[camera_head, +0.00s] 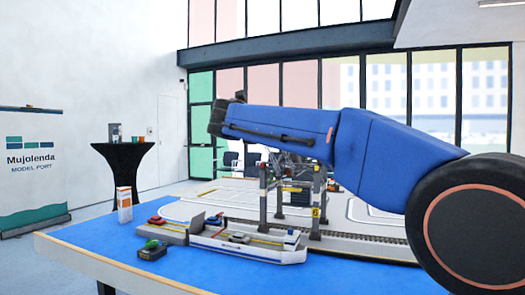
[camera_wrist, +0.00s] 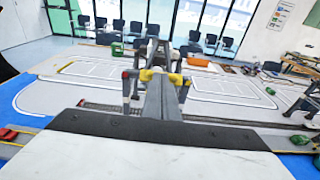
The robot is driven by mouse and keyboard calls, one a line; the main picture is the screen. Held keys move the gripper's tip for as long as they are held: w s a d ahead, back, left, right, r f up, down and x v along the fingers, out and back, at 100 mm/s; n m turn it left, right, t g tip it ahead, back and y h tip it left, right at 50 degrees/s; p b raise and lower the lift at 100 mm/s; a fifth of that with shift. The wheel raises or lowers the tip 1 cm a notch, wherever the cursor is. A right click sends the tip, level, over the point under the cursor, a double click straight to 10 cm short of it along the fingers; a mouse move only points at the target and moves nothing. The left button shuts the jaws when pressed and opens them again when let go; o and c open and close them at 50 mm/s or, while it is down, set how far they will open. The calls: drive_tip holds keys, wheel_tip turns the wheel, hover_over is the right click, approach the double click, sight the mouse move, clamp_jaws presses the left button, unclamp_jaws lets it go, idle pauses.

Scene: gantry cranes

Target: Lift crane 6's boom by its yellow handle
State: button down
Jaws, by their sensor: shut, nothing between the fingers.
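A gantry crane (camera_head: 317,200) with dark grey legs and red and yellow marks stands by the model ship in the head view; I cannot read its number. In the wrist view the crane (camera_wrist: 127,88) is straight ahead, with a yellow bar (camera_wrist: 175,79), apparently the boom handle, across it. My gripper (camera_wrist: 160,80) is shut and empty, its grey fingers pointing at the middle of the yellow bar and covering part of it. I cannot tell whether they touch it. In the head view my blue arm hides the crane's top and boom.
A white model ship (camera_head: 250,245) lies on the blue table (camera_head: 90,240) before the crane. Rail track (camera_wrist: 230,122) runs beside the crane. The pale marked yard (camera_wrist: 220,90) behind is mostly clear.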

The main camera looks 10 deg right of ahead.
drive_tip(key=w+d+r+g, duration=0.1)
drive_tip(key=w+d+r, duration=0.6)
drive_tip(key=w+r, duration=0.2)
wheel_tip(320, 180, up, 2)
drive_tip(key=shift+w+r+y, duration=0.1)
drive_tip(key=shift+w+y, duration=0.2)
drive_tip(key=shift+w, duration=0.05)
drive_tip(key=shift+w+d, duration=0.1)
drive_tip(key=shift+d, duration=0.05)
idle(0.3)
